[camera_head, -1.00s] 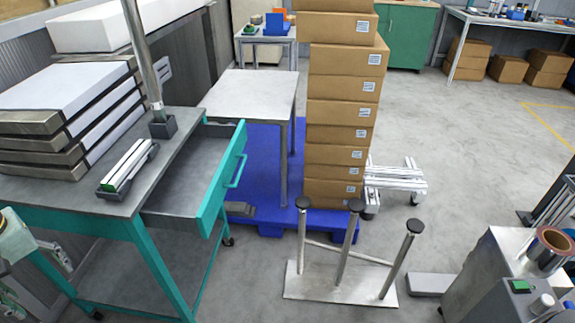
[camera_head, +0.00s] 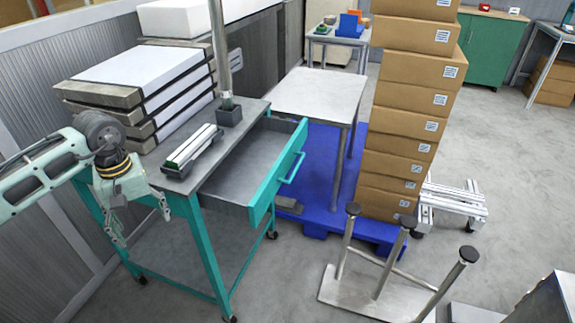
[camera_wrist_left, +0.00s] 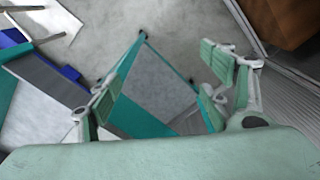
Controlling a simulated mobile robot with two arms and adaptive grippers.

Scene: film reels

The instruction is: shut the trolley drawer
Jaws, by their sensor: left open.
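The trolley (camera_head: 207,248) has a teal frame and a grey top. Its drawer (camera_head: 278,178) is pulled well out toward the right. The drawer has a teal front with a teal bar handle (camera_head: 292,168) and a grey inside that looks empty. My left gripper (camera_head: 142,226) hangs open and empty at the trolley's left front side, away from the drawer front and on the opposite side of the trolley top from it. In the left wrist view, its two fingers (camera_wrist_left: 158,85) are spread apart with teal trolley frame (camera_wrist_left: 127,66) below and between them. My right gripper is not in view.
On the trolley top stand a metal post (camera_head: 221,60), a small tray (camera_head: 193,150) and stacked slabs (camera_head: 140,85). A blue pallet (camera_head: 308,180) with a tall box stack (camera_head: 412,110) and a grey table (camera_head: 320,92) lies beyond the drawer. A metal stand (camera_head: 385,295) is at front right.

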